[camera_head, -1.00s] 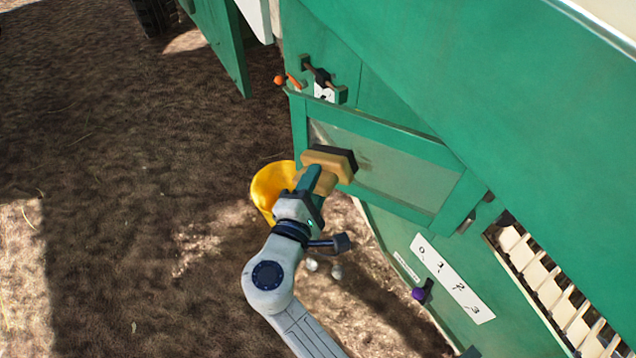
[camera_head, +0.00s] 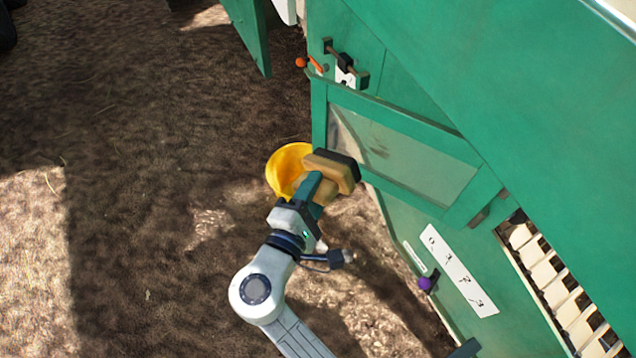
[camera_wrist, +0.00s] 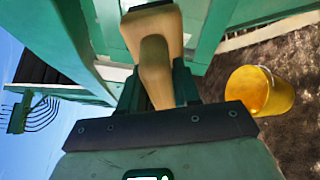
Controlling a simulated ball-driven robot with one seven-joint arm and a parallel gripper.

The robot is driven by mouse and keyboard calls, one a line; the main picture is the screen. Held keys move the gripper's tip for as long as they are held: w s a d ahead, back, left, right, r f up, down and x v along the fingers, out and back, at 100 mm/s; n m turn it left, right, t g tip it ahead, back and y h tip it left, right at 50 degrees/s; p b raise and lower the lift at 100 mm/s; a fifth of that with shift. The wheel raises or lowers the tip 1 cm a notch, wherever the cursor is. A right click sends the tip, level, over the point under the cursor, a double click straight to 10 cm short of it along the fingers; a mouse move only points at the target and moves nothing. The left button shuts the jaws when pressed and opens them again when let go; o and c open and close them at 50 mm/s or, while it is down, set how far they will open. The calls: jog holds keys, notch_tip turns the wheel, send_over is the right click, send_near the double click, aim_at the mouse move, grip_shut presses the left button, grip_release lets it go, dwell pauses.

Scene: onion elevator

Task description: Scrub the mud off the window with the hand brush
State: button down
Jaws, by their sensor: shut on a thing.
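The hand brush (camera_head: 333,169) has a light wooden body and dark bristles. My gripper (camera_head: 312,188) is shut on its handle and holds it up in the air, bristles toward the green machine. The window (camera_head: 400,160) is a greyish pane in a green frame, with brownish mud smears toward its upper left. The brush is in front of the lower left of the window; I cannot tell for sure whether they touch, though they look apart. In the wrist view the brush (camera_wrist: 153,45) sits between the fingers, and its bristle side is mostly hidden.
A yellow bucket (camera_head: 287,165) stands on the soil behind my gripper; it also shows in the wrist view (camera_wrist: 262,92). An orange-knobbed lever (camera_head: 302,63) and a latch are above the window. A purple knob (camera_head: 425,284) and a white label strip are below. Open soil lies left.

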jog(key=v, duration=0.3)
jog(key=shift+w+a+p, duration=0.1)
jog(key=shift+a+p, duration=0.1)
jog(key=shift+p, duration=0.15)
jog(key=shift+f, duration=0.1)
dwell(1.2)
